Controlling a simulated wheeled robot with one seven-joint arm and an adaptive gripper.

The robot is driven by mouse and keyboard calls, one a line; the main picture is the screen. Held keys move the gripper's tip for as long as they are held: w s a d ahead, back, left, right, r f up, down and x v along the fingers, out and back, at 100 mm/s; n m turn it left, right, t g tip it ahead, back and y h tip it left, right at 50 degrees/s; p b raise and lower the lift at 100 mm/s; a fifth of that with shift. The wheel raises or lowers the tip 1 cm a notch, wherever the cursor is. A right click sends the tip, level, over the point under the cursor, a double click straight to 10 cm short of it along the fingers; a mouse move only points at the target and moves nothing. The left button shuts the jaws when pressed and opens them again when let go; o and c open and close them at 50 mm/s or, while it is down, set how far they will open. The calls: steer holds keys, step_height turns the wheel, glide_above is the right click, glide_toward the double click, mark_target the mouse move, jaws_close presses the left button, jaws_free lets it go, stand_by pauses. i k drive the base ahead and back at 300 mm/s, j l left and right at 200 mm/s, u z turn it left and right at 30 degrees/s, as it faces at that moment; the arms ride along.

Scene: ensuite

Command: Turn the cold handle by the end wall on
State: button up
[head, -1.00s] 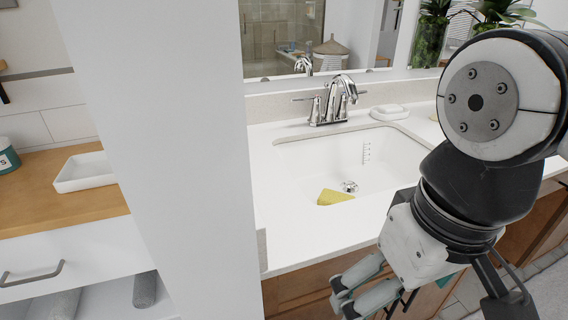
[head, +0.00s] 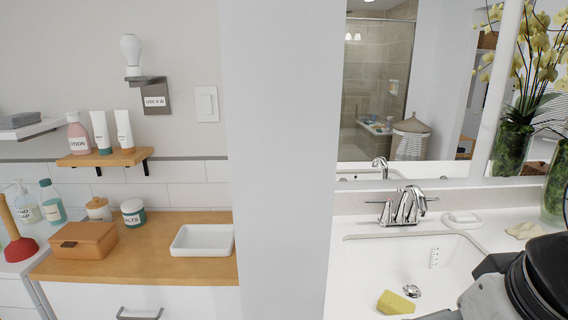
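The chrome faucet (head: 408,205) stands at the back of the white sink (head: 376,262), below the mirror. Its left lever handle (head: 384,207) is on the side of the white end wall (head: 280,180) and points left toward it. Its right lever handle (head: 428,199) points right. I see no water running from the spout. Part of my arm shows at the lower right corner, apart from the faucet. My gripper's fingers are below the picture and hidden.
A yellow sponge (head: 396,303) lies in the sink near the drain (head: 412,290). A soap dish (head: 462,219) and a vase (head: 511,148) stand right of the faucet. Beyond the end wall, a wooden counter (head: 165,260) holds a white tray (head: 203,240).

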mark_target(428, 199)
steer(key=i+l, duration=0.1)
steer(key=l, duration=0.4)
steer(key=i+l, duration=0.1)
steer(key=l, duration=0.35)
steer(key=i+l, duration=0.15)
steer(key=l, duration=0.35)
steer(key=i+l, duration=0.1)
steer(key=l, duration=0.4)
steer(key=u, duration=0.05)
